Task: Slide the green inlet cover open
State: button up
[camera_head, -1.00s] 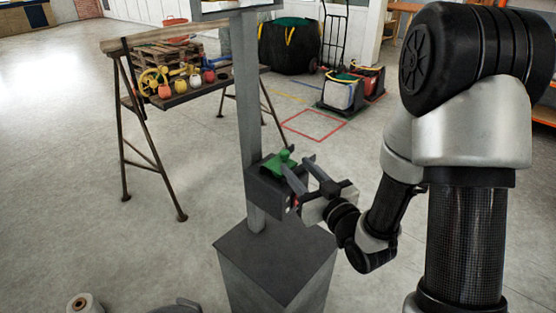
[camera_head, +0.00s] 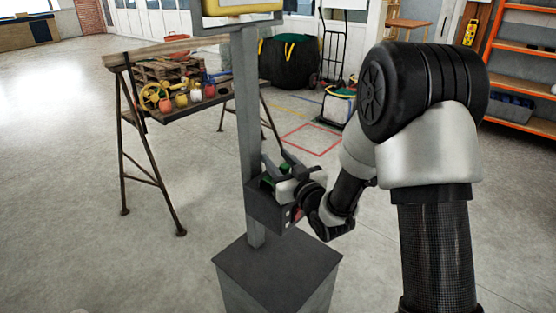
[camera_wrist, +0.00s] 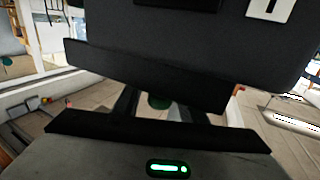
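A dark box (camera_head: 268,212) is fixed to the side of a grey post (camera_head: 248,130). Only a small part of the green inlet cover (camera_head: 285,168) shows at the top of the box in the head view. My gripper (camera_head: 281,162) is right at it and hides most of it. Its two fingers stand apart. Whether a finger touches the cover cannot be told.
The post rises from a dark grey pedestal (camera_head: 275,270). A trestle table (camera_head: 150,125) with coloured floats and a pallet stands to the left behind. Orange-edged shelving (camera_head: 520,85) is at the far right. The floor around the pedestal is clear.

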grip_shut()
jog(key=shift+w+d+f+b, duration=0.1)
jog(key=shift+w+d+b, duration=0.15)
jog(key=shift+b, duration=0.05)
jog(key=w+d+b, duration=0.2)
jog(key=w+d, duration=0.2)
jog(key=w, duration=0.1)
jog(key=shift+r, duration=0.2)
grip_release()
jog(key=shift+f, duration=0.1)
